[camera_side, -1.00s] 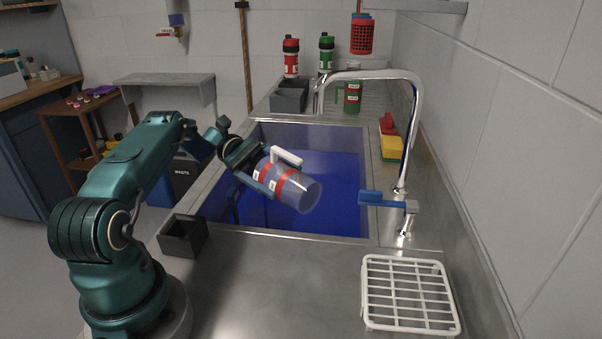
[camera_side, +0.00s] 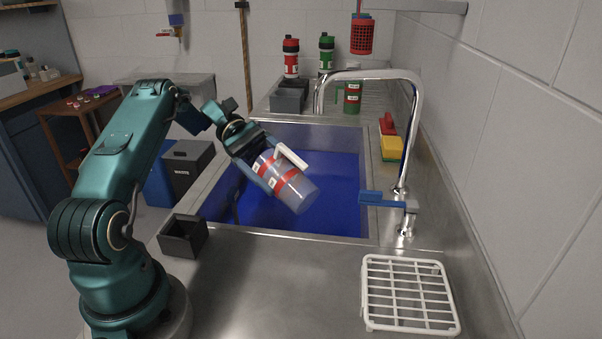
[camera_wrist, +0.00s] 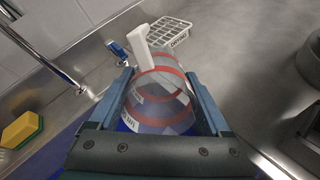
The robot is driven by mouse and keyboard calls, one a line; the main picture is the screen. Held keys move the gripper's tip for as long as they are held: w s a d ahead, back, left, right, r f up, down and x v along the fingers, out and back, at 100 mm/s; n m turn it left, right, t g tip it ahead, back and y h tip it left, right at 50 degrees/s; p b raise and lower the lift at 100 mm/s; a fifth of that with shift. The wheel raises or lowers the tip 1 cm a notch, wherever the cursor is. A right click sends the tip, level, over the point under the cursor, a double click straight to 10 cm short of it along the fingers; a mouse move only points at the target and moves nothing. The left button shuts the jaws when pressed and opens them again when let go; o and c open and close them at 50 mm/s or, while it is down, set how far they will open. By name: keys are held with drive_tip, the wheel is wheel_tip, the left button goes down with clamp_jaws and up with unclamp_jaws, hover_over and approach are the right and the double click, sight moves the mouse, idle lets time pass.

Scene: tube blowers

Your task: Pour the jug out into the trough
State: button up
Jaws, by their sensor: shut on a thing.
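The jug (camera_side: 291,186) is clear with red bands, white labels and a white handle. My gripper (camera_side: 262,168) is shut around its body over the trough. The jug is tilted, with one end pointing down and to the right; I cannot tell whether liquid is in it. In the wrist view the jug (camera_wrist: 160,97) sits between the two fingers (camera_wrist: 168,112). The trough (camera_side: 338,190) is a steel sink with a blue inside, below the jug. Part of its left side is hidden by my arm and the jug.
A tall curved tap (camera_side: 418,125) with a blue lever (camera_side: 383,200) stands at the trough's right edge. A white drying rack (camera_side: 410,293) is at the front right. A dark open box (camera_side: 183,237) sits front left.

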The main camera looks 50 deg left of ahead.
sight(276, 149)
wheel_tip(276, 149, up, 2)
drive_tip(key=g+y, duration=0.1)
drive_tip(key=y, duration=0.4)
drive_tip(key=shift+d+r+g+y, duration=0.1)
drive_tip(key=shift+r+g+y, duration=0.1)
drive_tip(key=shift+y, duration=0.35)
drive_tip(key=shift+r+g+y, duration=0.15)
drive_tip(key=shift+g+y, duration=0.05)
drive_tip(key=shift+y, duration=0.35)
drive_tip(key=y, duration=0.1)
drive_tip(key=r+y, duration=0.1)
drive_tip(key=y, duration=0.2)
drive_tip(key=shift+r+g, duration=0.25)
drive_tip(key=shift+g, duration=0.15)
drive_tip(key=shift+r+g+y, duration=0.3)
drive_tip(key=shift+r+y, duration=0.05)
drive_tip(key=shift+y, duration=0.85)
